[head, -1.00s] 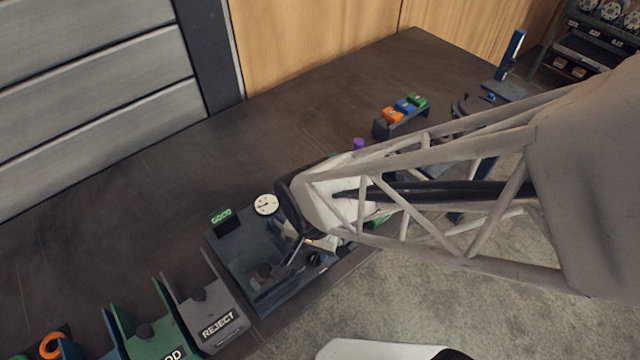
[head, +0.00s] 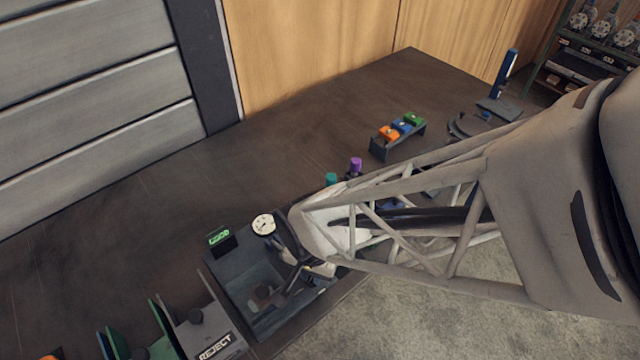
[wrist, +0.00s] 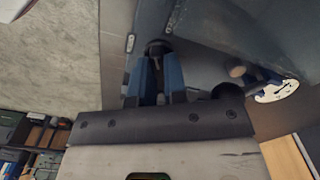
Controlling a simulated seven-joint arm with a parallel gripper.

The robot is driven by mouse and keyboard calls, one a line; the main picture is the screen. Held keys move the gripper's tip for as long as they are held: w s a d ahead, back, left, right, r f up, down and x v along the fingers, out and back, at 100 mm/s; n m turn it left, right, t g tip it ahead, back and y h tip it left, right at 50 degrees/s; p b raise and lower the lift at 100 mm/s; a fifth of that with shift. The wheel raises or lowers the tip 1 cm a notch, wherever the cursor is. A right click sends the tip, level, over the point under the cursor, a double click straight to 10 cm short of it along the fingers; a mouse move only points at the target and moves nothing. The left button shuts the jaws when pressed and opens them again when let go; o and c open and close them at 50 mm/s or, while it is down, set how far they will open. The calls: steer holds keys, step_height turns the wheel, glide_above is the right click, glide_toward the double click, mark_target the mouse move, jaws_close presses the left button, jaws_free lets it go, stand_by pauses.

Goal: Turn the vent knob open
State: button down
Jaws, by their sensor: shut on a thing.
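The test station (head: 222,267) is a dark box with an open basin, a round white gauge (head: 263,225) and a small green-lit display (head: 219,238). My gripper (head: 318,270) is at the station's right front edge, partly hidden by my arm. In the wrist view its two blue-sided fingers (wrist: 157,58) are shut on a small black round knob, the vent knob (wrist: 157,46), at the station's edge. The knob is hidden in the head view. The gauge also shows in the wrist view (wrist: 277,91), at the right.
The grey REJECT bin (head: 212,335) and a green bin (head: 163,325) stand left of the station. A rack with orange, blue and green blocks (head: 398,130) and a purple-capped item (head: 356,163) lie beyond my arm. The table's back left is clear.

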steer(key=shift+n, duration=0.5)
steer(key=n, duration=0.5)
steer(key=shift+a+n, duration=0.15)
steer(key=shift+n, duration=0.15)
steer(key=n, duration=0.5)
steer(key=shift+n, duration=0.3)
steer(key=c, duration=1.2)
jaws_free()
steer(key=shift+o, duration=0.2)
steer(key=shift+r, duration=0.1)
steer(key=shift+r, duration=3.8)
